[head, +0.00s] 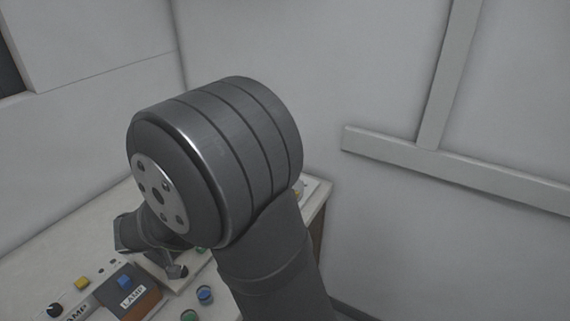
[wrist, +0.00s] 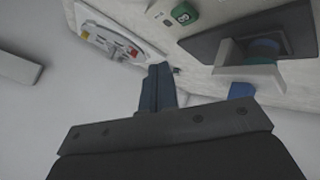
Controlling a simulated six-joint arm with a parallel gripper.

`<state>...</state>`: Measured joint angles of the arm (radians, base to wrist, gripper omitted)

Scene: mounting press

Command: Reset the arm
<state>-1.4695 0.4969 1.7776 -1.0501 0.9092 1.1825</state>
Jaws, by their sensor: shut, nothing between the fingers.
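My gripper (wrist: 160,72) shows in the wrist view with its dark blue fingers together and nothing between them. The fingers stand out from a grey bracket across the lower part of that view. They appear in front of the pale panel's edge; I cannot tell the exact gap. In the head view my large grey arm joint fills the middle and hides much of the panel (head: 50,265). Part of my wrist shows beyond it at lower left, over the panel, but the fingertips are not clear there.
The panel carries a yellow button (head: 82,283), a black knob (head: 55,310), a lamp box (head: 133,297) and a blue button (head: 205,294). The wrist view shows a green button (wrist: 185,13) and a grey bracket (wrist: 248,76) around a teal cylinder. Pale walls stand behind; a rail (head: 455,168) runs at right.

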